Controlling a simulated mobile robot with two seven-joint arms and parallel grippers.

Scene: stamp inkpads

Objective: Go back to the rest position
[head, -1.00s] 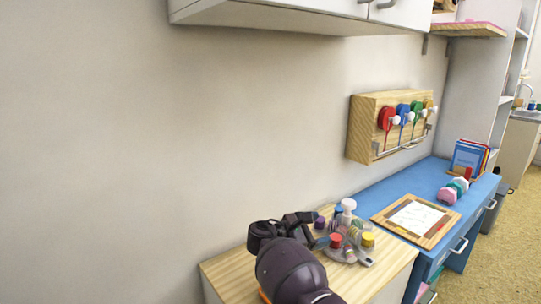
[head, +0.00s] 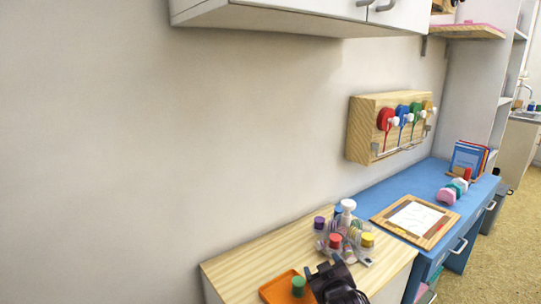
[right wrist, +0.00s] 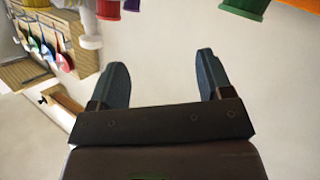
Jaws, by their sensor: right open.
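My right gripper (head: 325,270) is low in the head view, at the front edge of the wooden cabinet top, beside an orange tray. In the right wrist view its two fingers (right wrist: 162,78) are apart with nothing between them. The stamps with red, yellow, blue and purple caps (head: 340,238) stand clustered in a clear holder on the cabinet. A green-capped stamp (head: 298,287) stands on the orange tray (head: 274,288), left of my gripper. My left gripper is not in view.
The wooden cabinet top (head: 245,263) is bare on its left side. A blue desk (head: 395,188) with a framed paper (head: 415,218) adjoins it on the right. A wooden wall rack (head: 362,128) holds coloured discs. White cupboards (head: 270,15) hang above.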

